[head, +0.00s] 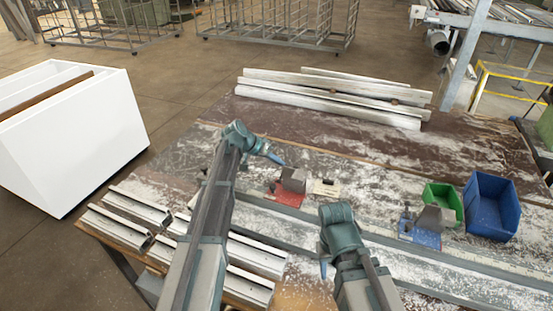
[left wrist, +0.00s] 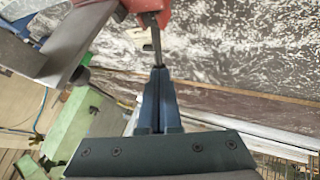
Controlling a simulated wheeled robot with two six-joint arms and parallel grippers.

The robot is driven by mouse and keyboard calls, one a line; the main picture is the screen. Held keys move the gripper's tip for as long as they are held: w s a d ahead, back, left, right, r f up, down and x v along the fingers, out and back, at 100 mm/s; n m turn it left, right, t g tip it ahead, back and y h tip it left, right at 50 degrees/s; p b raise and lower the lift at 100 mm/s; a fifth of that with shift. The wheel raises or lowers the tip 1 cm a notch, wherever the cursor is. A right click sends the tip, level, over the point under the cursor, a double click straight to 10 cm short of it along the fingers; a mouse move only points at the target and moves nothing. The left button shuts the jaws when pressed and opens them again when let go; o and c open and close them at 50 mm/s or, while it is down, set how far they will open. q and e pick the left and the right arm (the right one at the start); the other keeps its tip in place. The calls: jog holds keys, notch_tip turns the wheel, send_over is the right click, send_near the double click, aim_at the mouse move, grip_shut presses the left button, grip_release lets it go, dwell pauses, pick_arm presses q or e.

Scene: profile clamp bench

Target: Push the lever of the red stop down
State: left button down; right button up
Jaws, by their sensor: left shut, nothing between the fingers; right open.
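The red stop shows in the head view as a grey metal block (head: 292,179) on a red base (head: 286,197), at the middle of the bench. In the left wrist view its red part (left wrist: 132,5) is at the top edge, with a dark narrow lever (left wrist: 154,38) reaching toward my fingertips. My left gripper (head: 279,160) is shut and empty, just above and left of the grey block; its closed fingers (left wrist: 158,72) line up with the lever's end. I cannot tell whether they touch. My right gripper (head: 324,268) is open and apart from the stop, lower right.
A small pale block (head: 326,188) lies right of the red stop. A blue stop (head: 420,236), a green bin (head: 443,203) and a blue bin (head: 490,205) stand at the right. White profiles (head: 330,100) lie at the back; more (head: 250,287) lie at the front left.

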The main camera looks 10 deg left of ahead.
pick_arm(q)
jog(key=shift+w+d+f+n+g+y+b, duration=0.15)
jog(key=shift+w+f+n+g+y+b, duration=0.1)
jog(key=shift+w+f+g, duration=0.55)
jog(key=shift+w+d+f+n+g+y+b, duration=0.15)
jog(key=shift+w+f+n+g+b, duration=0.1)
jog(key=shift+w+f+g, duration=0.55)
jog(key=shift+s, duration=0.15)
jog(key=shift+r, duration=0.2)
jog(key=w+p+v, duration=0.1)
jog(key=p+v, duration=1.1)
jog(key=v, duration=0.1)
jog(key=shift+w+r, duration=0.6)
jog(key=shift+w, duration=0.2)
